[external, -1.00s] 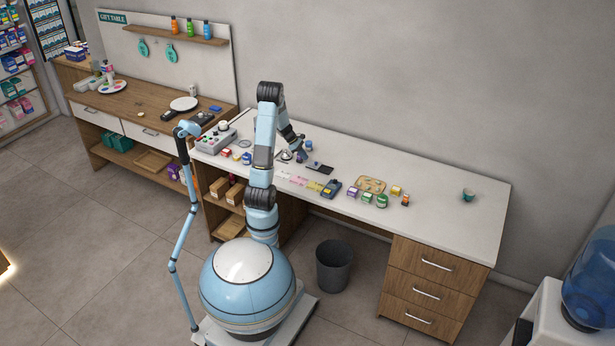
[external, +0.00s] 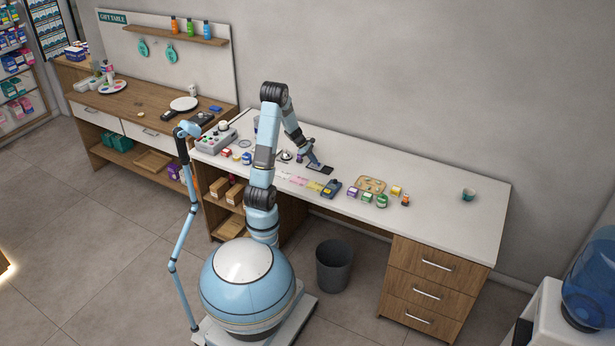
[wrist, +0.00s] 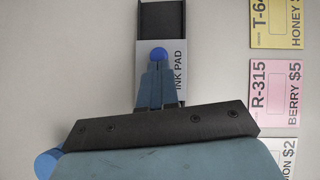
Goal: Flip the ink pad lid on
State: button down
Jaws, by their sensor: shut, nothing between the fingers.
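The ink pad (wrist: 176,85) lies on the white counter. In the wrist view its grey part with the words INK PAD is partly hidden by my fingers, and a dark, framed rectangular part (wrist: 161,20) extends beyond it at the top. In the external view the ink pad (external: 327,170) is a small dark shape under the end of my arm. My gripper (wrist: 157,72) is shut and empty, its fingertips over the grey part.
Price cards, one yellow (wrist: 275,24) and one pink (wrist: 274,92), lie right of the pad. A dark blue device (external: 331,189), a tan tray (external: 371,184) and small coloured jars (external: 382,201) stand nearby. The counter's right side is mostly clear, with a teal cup (external: 468,195).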

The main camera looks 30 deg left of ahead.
aim_at(322, 168)
jog(key=d, duration=0.5)
jog(key=shift+s+d, duration=0.1)
jog(key=shift+d, duration=0.3)
jog(key=a, duration=0.3)
jog(key=a+r, duration=0.1)
jog(key=shift+s+a+r, duration=0.1)
jog(key=shift+s+a, duration=0.15)
jog(key=shift+a, duration=0.05)
jog(key=w+v, duration=0.1)
jog(key=v, duration=0.8)
jog(key=shift+s+r, duration=0.25)
jog(key=shift+s, duration=0.25)
jog(key=shift+a, duration=0.1)
